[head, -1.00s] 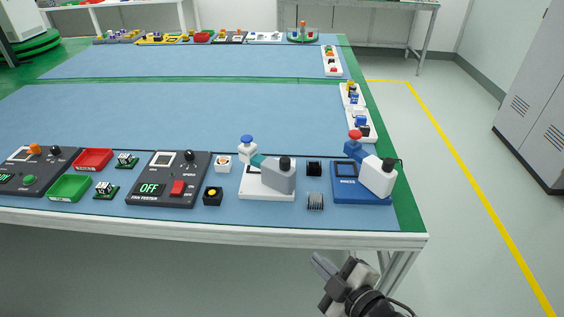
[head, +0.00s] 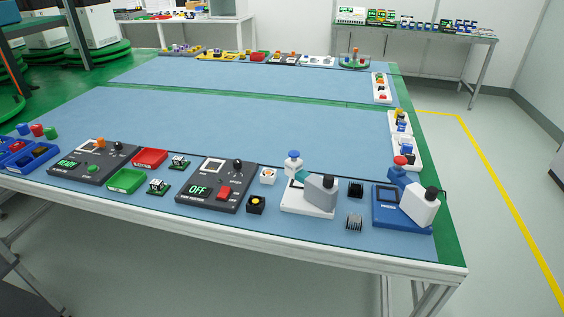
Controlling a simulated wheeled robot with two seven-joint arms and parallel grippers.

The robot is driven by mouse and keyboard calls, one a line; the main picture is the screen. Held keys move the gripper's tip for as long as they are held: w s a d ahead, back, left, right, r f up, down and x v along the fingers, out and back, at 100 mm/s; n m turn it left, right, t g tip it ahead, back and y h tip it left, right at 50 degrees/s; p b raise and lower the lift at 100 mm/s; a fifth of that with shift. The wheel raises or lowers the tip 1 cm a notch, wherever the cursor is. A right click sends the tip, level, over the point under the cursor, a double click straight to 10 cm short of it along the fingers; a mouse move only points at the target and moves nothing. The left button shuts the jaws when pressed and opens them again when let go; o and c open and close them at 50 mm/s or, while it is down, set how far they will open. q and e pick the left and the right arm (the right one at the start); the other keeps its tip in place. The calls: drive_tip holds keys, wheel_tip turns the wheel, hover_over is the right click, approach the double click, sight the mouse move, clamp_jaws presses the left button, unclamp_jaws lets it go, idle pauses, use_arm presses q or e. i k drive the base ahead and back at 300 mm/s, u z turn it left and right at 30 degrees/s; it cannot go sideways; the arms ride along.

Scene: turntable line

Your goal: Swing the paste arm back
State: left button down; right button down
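The likely paste arm (head: 321,190) is a grey block with a black knob on top and a teal part at its left end. It lies across a white base (head: 303,210) near the front edge of the table, right of centre in the head view. A white bottle with a blue cap (head: 293,163) stands just behind its left end. Part of the base is hidden under the arm. Neither of my grippers is in view.
A blue press (head: 386,217) with a white arm (head: 420,207) stands to the right. A black cube (head: 355,189) and a finned heat sink (head: 354,222) lie between. A dark fan tester (head: 218,185) is to the left. The blue mat (head: 240,115) behind is clear.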

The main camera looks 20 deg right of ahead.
sight(321, 192)
drive_tip(key=u, duration=2.3)
drive_tip(key=k, duration=1)
drive_tip(key=z, duration=1.55)
drive_tip(key=i, duration=0.5)
drive_tip(key=z, duration=0.1)
